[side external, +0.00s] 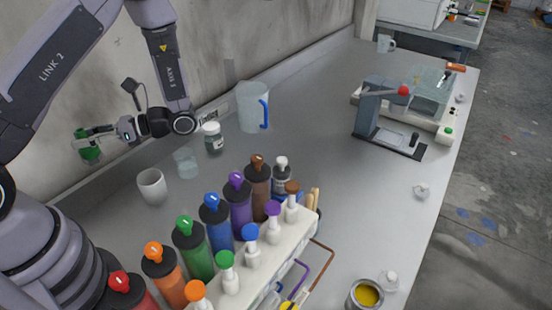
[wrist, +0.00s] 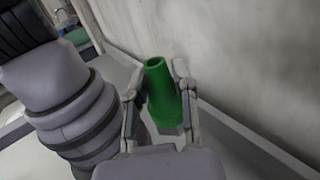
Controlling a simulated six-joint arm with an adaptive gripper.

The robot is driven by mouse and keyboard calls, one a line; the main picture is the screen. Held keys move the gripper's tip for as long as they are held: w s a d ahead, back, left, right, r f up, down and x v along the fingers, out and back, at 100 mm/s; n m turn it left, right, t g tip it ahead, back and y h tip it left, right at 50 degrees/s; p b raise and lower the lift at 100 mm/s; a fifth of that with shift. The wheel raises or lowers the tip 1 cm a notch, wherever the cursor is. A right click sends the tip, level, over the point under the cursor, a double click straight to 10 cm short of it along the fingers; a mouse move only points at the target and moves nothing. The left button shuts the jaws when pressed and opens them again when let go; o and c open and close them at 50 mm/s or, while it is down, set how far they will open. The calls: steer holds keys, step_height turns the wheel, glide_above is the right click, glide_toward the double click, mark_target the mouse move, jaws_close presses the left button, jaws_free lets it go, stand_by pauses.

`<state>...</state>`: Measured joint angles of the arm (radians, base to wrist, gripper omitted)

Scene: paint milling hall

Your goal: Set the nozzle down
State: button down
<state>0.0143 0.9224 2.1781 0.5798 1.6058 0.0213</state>
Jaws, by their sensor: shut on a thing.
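The green nozzle (wrist: 160,92) is a tapered piece with an open round end, held between the two fingers of my gripper (wrist: 158,100) in the wrist view. In the side external view my gripper (side external: 84,136) is at the far left, near the back wall, shut on the green nozzle (side external: 89,150). The nozzle looks raised above the bench. The gap between it and the bench top is hard to judge.
The grey bench (side external: 310,110) has clear room in its middle. A white cup (side external: 152,186), a clear glass (side external: 186,163), a jar (side external: 213,139) and a pitcher (side external: 252,107) stand near the wall. A rack (side external: 272,256) with several coloured bottles stands in front.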

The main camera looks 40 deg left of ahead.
steer(key=w+a+r+m+t+y, duration=0.1)
steer(key=w+a+m+t+y, duration=0.1)
steer(key=w+m+t+y, duration=0.5)
steer(key=w+a+m+t+y, duration=0.15)
steer(key=w+m+t, duration=0.35)
steer(key=w+t, duration=0.65)
steer(key=w+d+r+m+t+h, duration=0.2)
steer(key=w+d+m+t+h, duration=0.5)
steer(key=w, duration=0.3)
steer(key=w+d+r+m+t+h, duration=0.2)
steer(key=w+d+m+t+h, duration=0.35)
steer(key=w+d, duration=0.35)
steer(key=shift+t+y, duration=0.3)
steer(key=shift+y, duration=0.1)
steer(key=shift+f, duration=11.8)
steer(key=shift+f, duration=0.55)
steer(key=c, duration=0.8)
jaws_free()
